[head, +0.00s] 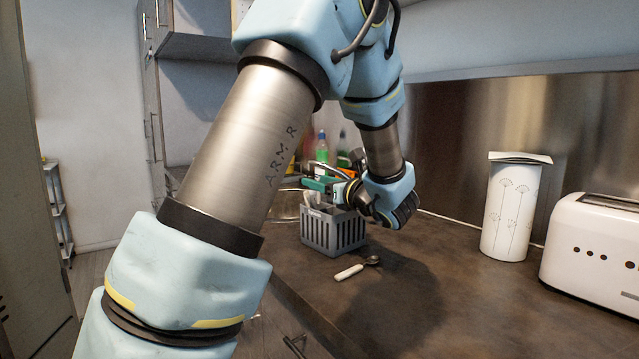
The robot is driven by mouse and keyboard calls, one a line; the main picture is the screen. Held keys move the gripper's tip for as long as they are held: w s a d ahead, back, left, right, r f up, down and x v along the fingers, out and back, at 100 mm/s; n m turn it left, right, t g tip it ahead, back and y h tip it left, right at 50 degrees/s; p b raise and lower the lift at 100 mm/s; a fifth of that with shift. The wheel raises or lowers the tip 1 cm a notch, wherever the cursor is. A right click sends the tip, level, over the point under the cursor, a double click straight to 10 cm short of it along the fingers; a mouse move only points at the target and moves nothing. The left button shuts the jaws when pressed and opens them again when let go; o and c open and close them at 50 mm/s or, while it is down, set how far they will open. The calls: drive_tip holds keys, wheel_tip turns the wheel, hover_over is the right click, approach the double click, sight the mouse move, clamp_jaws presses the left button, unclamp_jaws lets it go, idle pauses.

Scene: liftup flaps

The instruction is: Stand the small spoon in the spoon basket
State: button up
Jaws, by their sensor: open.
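The small spoon (350,272) lies flat on the dark countertop in front of the basket. Its white handle points to the lower left and its dark metal bowl to the upper right. The grey slotted spoon basket (333,236) stands upright on the counter behind the spoon. Something pale sticks up at its left inside; I cannot tell what it is. My wrist hides part of the basket's right rim.
A white patterned canister (512,210) and a cream toaster (593,250) stand on the counter (430,290) at the right. A sink (287,206) and bottles (321,147) are behind the basket. The counter around the spoon is clear.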

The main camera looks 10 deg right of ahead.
drive_tip(key=b+v, duration=0.1)
drive_tip(key=v, duration=0.9)
drive_tip(key=shift+s+d, duration=0.15)
drive_tip(key=shift+s, duration=0.15)
drive_tip(key=s+a+f+n+g+p, duration=0.1)
drive_tip(key=a+f+n+g, duration=0.2)
drive_tip(key=a, duration=0.3)
drive_tip(key=s+a+f+n+g+y+p, duration=0.1)
drive_tip(key=s+a+f+n+g, duration=0.1)
drive_tip(key=a+n+g, duration=0.3)
drive_tip(key=s+a+f+n+g+p, duration=0.1)
drive_tip(key=a+f+g+p, duration=0.15)
drive_tip(key=a, duration=0.45)
drive_tip(key=s+a+f+n+g+h+p, duration=0.1)
drive_tip(key=s+n+h, duration=0.3)
drive_tip(key=n, duration=0.6)
drive_tip(key=s+a+f+n+g+h+p, duration=0.1)
drive_tip(key=s+a+n+g+h+p, duration=0.2)
drive_tip(key=n, duration=0.7)
drive_tip(key=shift+s+a+f+n+h, duration=0.35)
drive_tip(key=shift+s+a+h, duration=0.15)
drive_tip(key=shift+s+h, duration=0.55)
